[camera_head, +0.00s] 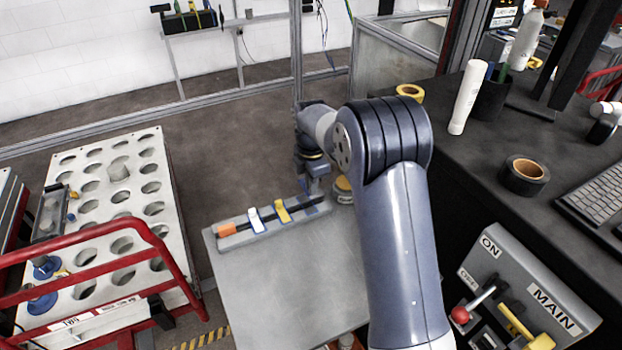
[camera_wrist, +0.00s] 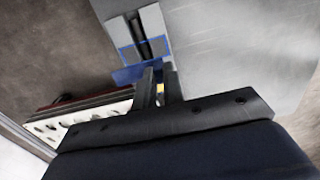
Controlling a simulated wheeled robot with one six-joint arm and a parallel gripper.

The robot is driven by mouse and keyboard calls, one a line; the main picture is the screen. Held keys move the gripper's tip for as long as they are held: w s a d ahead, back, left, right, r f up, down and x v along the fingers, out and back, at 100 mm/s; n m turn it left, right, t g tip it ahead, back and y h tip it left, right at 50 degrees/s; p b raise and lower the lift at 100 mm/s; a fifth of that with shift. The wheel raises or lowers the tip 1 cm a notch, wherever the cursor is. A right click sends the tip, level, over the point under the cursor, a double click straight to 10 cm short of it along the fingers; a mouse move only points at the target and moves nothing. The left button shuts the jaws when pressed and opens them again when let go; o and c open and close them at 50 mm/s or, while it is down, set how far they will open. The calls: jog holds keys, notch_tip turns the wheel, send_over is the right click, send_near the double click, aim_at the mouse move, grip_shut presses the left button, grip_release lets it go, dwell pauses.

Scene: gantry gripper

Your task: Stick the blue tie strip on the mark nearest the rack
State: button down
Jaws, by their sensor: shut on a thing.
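My gripper (camera_wrist: 158,76) is shut on the blue tie strip (camera_wrist: 128,75), which it holds above or against the grey board; I cannot tell if it touches. In the wrist view, a blue-outlined mark (camera_wrist: 140,49) lies just past the strip, crossed by the black cable (camera_wrist: 142,38). In the head view, my gripper (camera_head: 316,185) is at the right end of the board (camera_head: 232,241), partly hidden by my arm. A white strip (camera_head: 254,221) and a yellow strip (camera_head: 282,211) lie across the cable further left. The cable has an orange end (camera_head: 226,230).
The board lies along the back of a grey table (camera_head: 290,285). A white rack with round holes (camera_head: 100,205) stands to the left behind a red rail (camera_head: 160,250). A dark bench (camera_head: 470,190) with tape rolls, a bottle and a switch box is at right.

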aim_at(312, 211)
dwell(0.3)
jog(key=shift+f+b, duration=1.75)
jog(key=shift+f, duration=1.55)
jog(key=shift+f, duration=0.25)
jog(key=c, duration=0.9)
grip_release()
jog(key=shift+c, duration=0.2)
jog(key=shift+r+p, duration=2.45)
jog(key=shift+r, duration=1.1)
jog(key=shift+c, duration=0.3)
